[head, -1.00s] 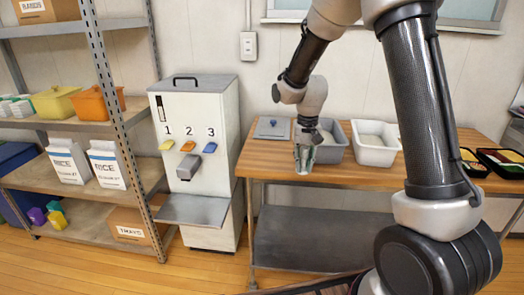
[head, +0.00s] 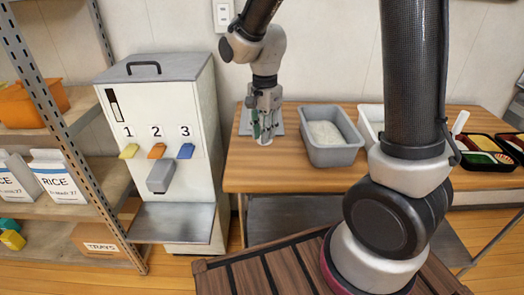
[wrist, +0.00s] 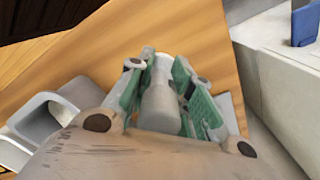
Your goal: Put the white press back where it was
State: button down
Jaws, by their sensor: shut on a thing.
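My gripper (head: 264,128) is over the left end of the wooden table, in front of a flat grey lid (head: 245,122) that it partly hides. In the wrist view my gripper (wrist: 162,95) is shut, its green pads on both sides of a pale, rounded piece, the white press (wrist: 158,108). Only part of the press shows between the fingers. In the head view the white end of the press (head: 265,141) shows low at the fingertips, close to the tabletop. I cannot tell whether it touches the wood.
A grey tub of rice (head: 332,148) stands right of my gripper, with a white tub (head: 370,117) beyond it. Bento trays (head: 480,158) lie at the far right. A rice dispenser (head: 160,110) stands left of the table (head: 285,178). Bare wood lies around my gripper.

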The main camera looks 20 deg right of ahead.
aim_at(264, 161)
notch_tip(264, 161, down, 7)
jog(key=shift+f, duration=0.1)
dwell(0.4)
jog(key=c, duration=1.2)
grip_release()
jog(key=shift+c, duration=0.2)
notch_tip(264, 161, up, 11)
jog(key=shift+r, duration=0.15)
jog(key=shift+d+r, duration=0.15)
jog(key=shift+r, duration=0.4)
jog(key=s+d+r+n+t, duration=0.2)
jog(key=s+d+r+n, duration=0.3)
jog(key=s, duration=0.4)
jog(key=s+d+r+n+t, duration=0.2)
jog(key=s+d+r+n, duration=0.3)
jog(key=s+d+n, duration=0.2)
jog(key=s+d, duration=0.2)
jog(key=s, duration=0.1)
jog(key=shift+d+r+n, duration=0.3)
jog(key=shift+d+r, duration=0.05)
jog(key=shift+d, duration=0.05)
